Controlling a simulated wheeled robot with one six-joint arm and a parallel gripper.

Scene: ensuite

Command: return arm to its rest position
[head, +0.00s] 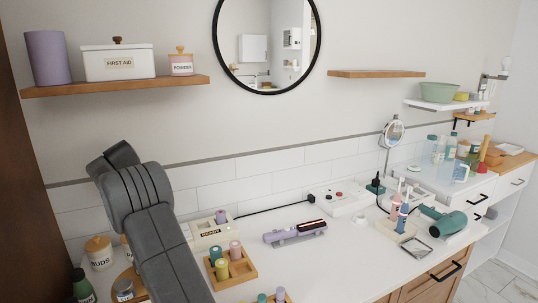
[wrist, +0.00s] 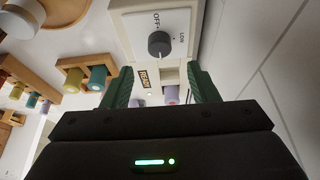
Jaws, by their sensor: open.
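My arm (head: 158,225) rises bent in the left of the head view, over the counter. My gripper (wrist: 162,88) shows in the wrist view with its two green fingers apart and nothing held between them. It does not show in the head view. Beyond the fingers is the cream heater box with a dial (wrist: 160,44) marked OFF and LOW and a READY label. The same box (head: 200,241) shows in the head view, partly hidden by my arm, with a purple roller (head: 221,216) at its top. I cannot tell whether the fingers touch the box.
A wooden roller tray (head: 245,272) stands right of my arm. A purple styling tool (head: 295,232) lies behind it on the counter. Jars, including a BUDS jar (head: 100,252), stand to the left. A wall shelf (head: 120,86) hangs above. Some counter at front centre is clear.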

